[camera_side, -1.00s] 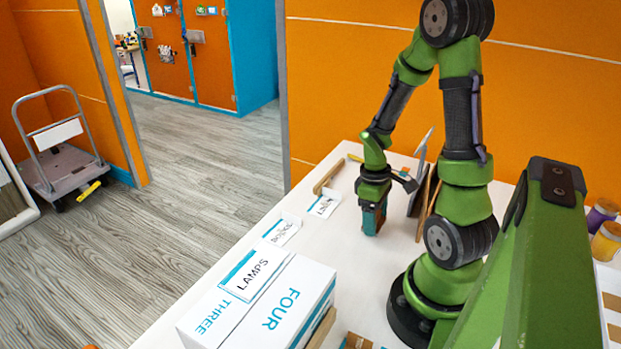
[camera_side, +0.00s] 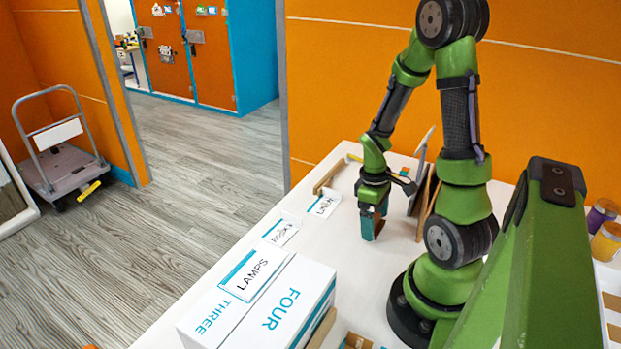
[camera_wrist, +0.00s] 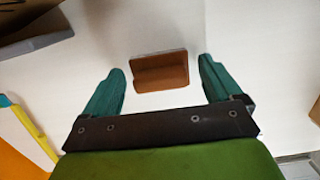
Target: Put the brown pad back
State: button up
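The brown pad (camera_wrist: 160,72) is a small reddish-brown block on the white table. In the wrist view it lies between my two teal fingers, with a gap on each side. My gripper (camera_wrist: 162,68) is open around it and points down at the table. In the side view my gripper (camera_side: 372,222) is low over the table, and a bit of brown shows at its fingers. I cannot tell there whether the fingertips touch the table.
White boxes marked THREE and FOUR (camera_side: 285,310) and a LAMPS label (camera_side: 253,272) stand at the front. Small label cards (camera_side: 323,205) lie along the left edge beside a wooden strip (camera_side: 328,177). Upright panels (camera_side: 425,190) stand close right of my gripper.

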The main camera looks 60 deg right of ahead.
jog(key=shift+o, duration=0.4)
jog(key=shift+r, duration=0.1)
notch_tip(320, 180, up, 16)
jog(key=w, duration=0.2)
jog(key=w+a+r+m+t+y, duration=0.1)
jog(key=a+r+m+t, duration=0.1)
jog(key=a, duration=0.8)
jog(key=w+a+r+m+t+y, duration=0.1)
jog(key=a+r+t, duration=0.4)
jog(key=a, duration=0.5)
jog(key=shift+w+a+r+m+t, duration=0.25)
jog(key=shift+w+m+t, duration=0.3)
jog(key=shift+t, duration=0.25)
